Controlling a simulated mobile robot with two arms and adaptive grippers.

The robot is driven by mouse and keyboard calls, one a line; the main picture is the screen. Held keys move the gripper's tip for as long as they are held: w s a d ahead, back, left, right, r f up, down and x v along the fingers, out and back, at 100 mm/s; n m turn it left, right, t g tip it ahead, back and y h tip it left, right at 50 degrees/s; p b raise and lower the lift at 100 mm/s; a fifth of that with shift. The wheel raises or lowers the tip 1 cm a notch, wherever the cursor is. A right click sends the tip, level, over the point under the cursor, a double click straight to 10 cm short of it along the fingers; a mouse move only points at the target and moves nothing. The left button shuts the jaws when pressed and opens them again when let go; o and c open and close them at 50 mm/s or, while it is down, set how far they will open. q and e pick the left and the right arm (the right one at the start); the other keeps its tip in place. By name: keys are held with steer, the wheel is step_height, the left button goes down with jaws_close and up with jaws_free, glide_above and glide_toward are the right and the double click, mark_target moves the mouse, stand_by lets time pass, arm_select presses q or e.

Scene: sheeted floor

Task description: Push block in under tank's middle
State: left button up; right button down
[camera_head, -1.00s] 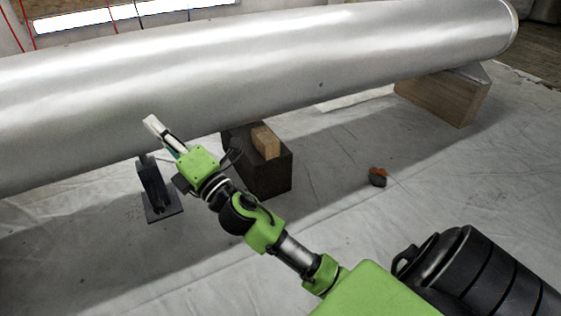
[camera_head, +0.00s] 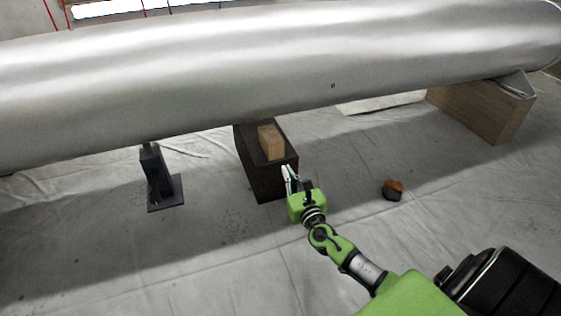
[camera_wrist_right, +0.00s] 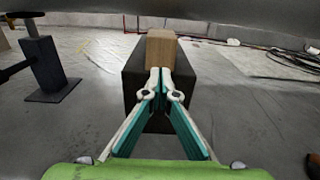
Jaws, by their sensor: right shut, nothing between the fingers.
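The silver tank (camera_head: 230,70) lies lengthwise across the upper part of the head view. A small light wooden block (camera_head: 271,143) sits on top of a dark support block (camera_head: 268,182) at the tank's middle, on the near part of its top. My right gripper (camera_head: 287,172) is shut and empty, just in front of the dark block. In the right wrist view the shut fingertips (camera_wrist_right: 160,72) overlap the lower part of the wooden block (camera_wrist_right: 161,49) in line; I cannot tell whether they touch it. The dark block (camera_wrist_right: 133,85) shows behind the fingers. My left gripper is not in view.
A dark metal stand (camera_head: 157,180) is left of the dark block, under the tank. A larger wooden support (camera_head: 482,113) is under the tank's right end. A small dark and orange object (camera_head: 393,190) lies on the sheeted floor at right.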

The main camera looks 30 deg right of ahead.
mark_target(276, 152)
steer(key=b+x, duration=0.2)
steer(key=x, duration=0.5)
steer(key=shift+w, duration=0.35)
